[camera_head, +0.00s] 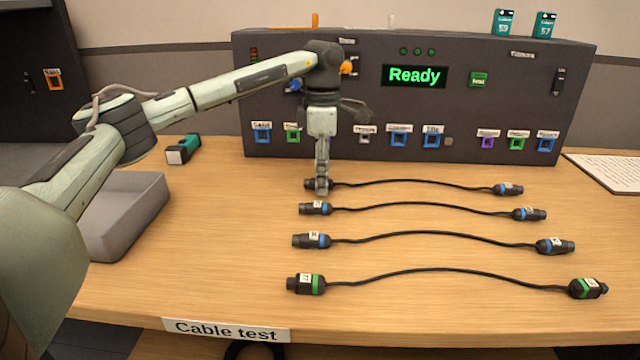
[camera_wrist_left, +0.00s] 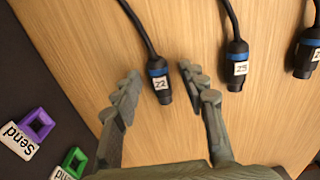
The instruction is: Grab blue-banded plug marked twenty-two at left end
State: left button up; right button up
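The blue-banded plug marked 22 (camera_wrist_left: 158,77) lies at the left end of the farthest cable. In the head view this black plug (camera_head: 310,184) is mostly hidden behind my left gripper (camera_head: 322,187), which points straight down over it. In the left wrist view the fingers of my left gripper (camera_wrist_left: 160,84) are apart, one on each side of the plug, with gaps showing on both sides. The white label and blue band face up. My right gripper is in neither view.
A plug marked 25 (camera_wrist_left: 238,68) lies close beside one finger. Nearer cables with blue-banded (camera_head: 312,241) and green-banded plugs (camera_head: 308,284) lie parallel. The dark panel (camera_head: 330,145) with ports stands just behind. A grey bin (camera_head: 135,235) is at left.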

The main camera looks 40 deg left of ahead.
pick_arm(q)
grip_shut()
